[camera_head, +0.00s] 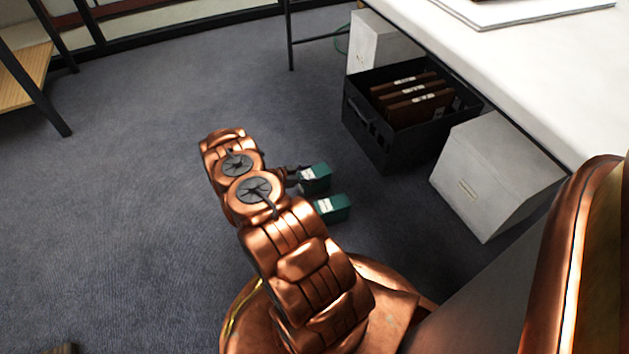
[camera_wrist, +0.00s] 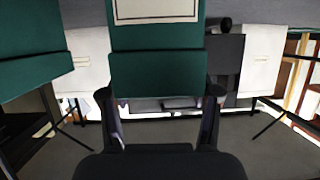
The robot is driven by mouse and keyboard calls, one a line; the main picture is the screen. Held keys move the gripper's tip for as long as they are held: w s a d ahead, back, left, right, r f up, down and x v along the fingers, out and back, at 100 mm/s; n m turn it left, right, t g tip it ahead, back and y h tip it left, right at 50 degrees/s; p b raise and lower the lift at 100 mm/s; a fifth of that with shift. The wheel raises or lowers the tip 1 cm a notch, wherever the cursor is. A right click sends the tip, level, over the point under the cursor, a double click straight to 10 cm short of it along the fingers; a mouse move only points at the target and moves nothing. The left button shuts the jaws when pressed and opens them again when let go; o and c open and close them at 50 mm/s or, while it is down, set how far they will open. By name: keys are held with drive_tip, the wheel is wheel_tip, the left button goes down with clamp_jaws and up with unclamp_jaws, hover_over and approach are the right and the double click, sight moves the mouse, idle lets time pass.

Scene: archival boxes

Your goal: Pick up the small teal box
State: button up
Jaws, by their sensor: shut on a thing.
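Two small teal boxes with pale labels show in the head view, close together right of my arm. My gripper (camera_head: 294,175) is shut on the farther teal box (camera_head: 316,179), reaching it from the left. In the wrist view this teal box (camera_wrist: 157,72) sits between the two fingertips of my gripper (camera_wrist: 160,93). The other teal box (camera_head: 333,208) is nearer my base and apart from the gripper; it also shows large at the left of the wrist view (camera_wrist: 32,45). I cannot tell whether the held box touches the floor.
A black open crate (camera_head: 371,140) with several brown folders stands beyond the boxes. A pale grey box (camera_head: 500,170) is right of it, and another pale box (camera_head: 378,42) is behind. A white table (camera_head: 540,75) overhangs them. The carpet (camera_head: 110,210) at left is clear.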

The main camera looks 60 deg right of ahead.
clamp_jaws()
drive_tip(key=shift+r, duration=0.1)
